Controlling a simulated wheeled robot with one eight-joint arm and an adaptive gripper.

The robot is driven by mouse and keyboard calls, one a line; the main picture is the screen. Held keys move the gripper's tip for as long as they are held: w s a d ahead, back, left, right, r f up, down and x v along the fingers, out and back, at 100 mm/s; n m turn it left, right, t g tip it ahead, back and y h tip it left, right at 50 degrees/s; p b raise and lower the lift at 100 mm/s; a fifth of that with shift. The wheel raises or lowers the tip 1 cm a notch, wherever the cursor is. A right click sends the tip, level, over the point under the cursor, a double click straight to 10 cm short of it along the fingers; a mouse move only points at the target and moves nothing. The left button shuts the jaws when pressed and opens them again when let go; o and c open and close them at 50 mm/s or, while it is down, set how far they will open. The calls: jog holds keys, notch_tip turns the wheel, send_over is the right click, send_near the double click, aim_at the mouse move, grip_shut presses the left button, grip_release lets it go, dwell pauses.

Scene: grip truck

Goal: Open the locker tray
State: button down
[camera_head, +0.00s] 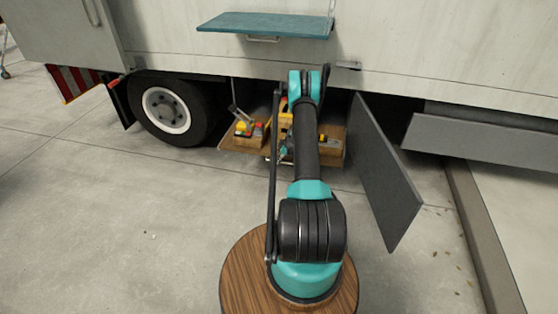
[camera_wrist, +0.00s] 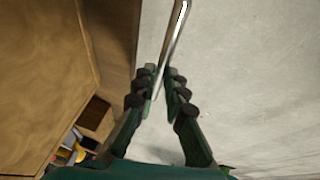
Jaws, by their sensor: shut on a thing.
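The locker tray (camera_head: 330,150) is a brown wooden tray low under the truck body, right of the wheel, holding tools and boxes. Its front edge sits at the locker opening. In the wrist view its wooden side (camera_wrist: 50,60) fills the left. A thin metal handle (camera_wrist: 176,35) runs down between the fingers. My gripper (camera_wrist: 161,75) is shut on this handle, with a finger on each side of it. In the head view my arm covers the tray's middle and most of the gripper.
The dark grey locker door (camera_head: 385,175) hangs open right of the tray. A wheel (camera_head: 168,110) stands at the left. A teal shelf (camera_head: 265,24) juts out above. A grey panel (camera_head: 480,137) and a kerb (camera_head: 478,235) lie to the right. The concrete floor before the tray is clear.

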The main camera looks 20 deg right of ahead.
jog(key=shift+d, duration=0.15)
jog(key=c, duration=1.7)
grip_release()
jog(key=shift+s, duration=0.1)
jog(key=shift+c, duration=0.2)
jog(key=shift+o, duration=0.9)
jog(key=v, duration=1.2)
